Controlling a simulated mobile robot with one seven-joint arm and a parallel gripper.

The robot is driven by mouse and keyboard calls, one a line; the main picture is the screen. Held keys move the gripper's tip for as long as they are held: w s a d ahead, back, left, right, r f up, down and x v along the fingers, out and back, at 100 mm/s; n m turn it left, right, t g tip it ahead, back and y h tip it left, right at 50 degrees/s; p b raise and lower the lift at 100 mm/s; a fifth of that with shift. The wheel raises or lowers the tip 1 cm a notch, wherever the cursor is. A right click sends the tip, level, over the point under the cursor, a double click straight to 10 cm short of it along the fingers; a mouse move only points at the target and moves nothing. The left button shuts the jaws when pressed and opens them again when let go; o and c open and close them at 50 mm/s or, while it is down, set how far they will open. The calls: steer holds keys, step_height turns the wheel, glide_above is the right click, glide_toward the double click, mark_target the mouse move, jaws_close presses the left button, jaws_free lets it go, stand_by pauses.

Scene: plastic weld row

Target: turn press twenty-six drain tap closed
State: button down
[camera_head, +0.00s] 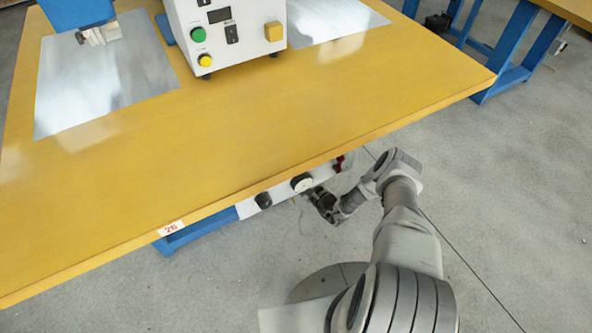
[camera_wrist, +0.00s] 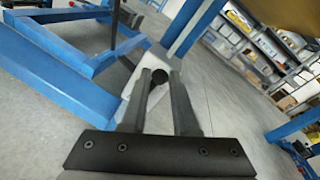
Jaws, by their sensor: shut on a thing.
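Press twenty-six's yellow table (camera_head: 250,130) carries a label "26" (camera_head: 171,228) on its front edge. Below that edge a pale panel (camera_head: 283,192) bears a black knob (camera_head: 263,200), a round white-faced dial (camera_head: 302,183) and a small red part (camera_head: 340,163). My gripper (camera_head: 312,194) reaches under the edge beside the dial. In the wrist view my gripper (camera_wrist: 160,75) has its two fingers shut on a dark round knob (camera_wrist: 159,77) in front of a pale panel. I cannot tell for certain which fitting this is, and its turn position is unclear.
A white control box (camera_head: 230,30) with buttons stands on the table between metal sheets (camera_head: 100,75). Blue frame legs (camera_wrist: 60,90) stand close to the left in the wrist view. Shelves (camera_wrist: 265,50) stand farther off. The grey floor (camera_head: 510,180) at right is clear.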

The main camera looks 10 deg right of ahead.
steer(key=shift+a+n+p, duration=0.15)
steer(key=shift+n+p, duration=0.15)
steer(key=shift+n, duration=0.2)
steer(key=c, duration=0.7)
jaws_free()
steer(key=shift+s, duration=0.1)
steer(key=p+v, duration=0.5)
steer(key=v, duration=1.2)
steer(key=shift+s+r, duration=0.15)
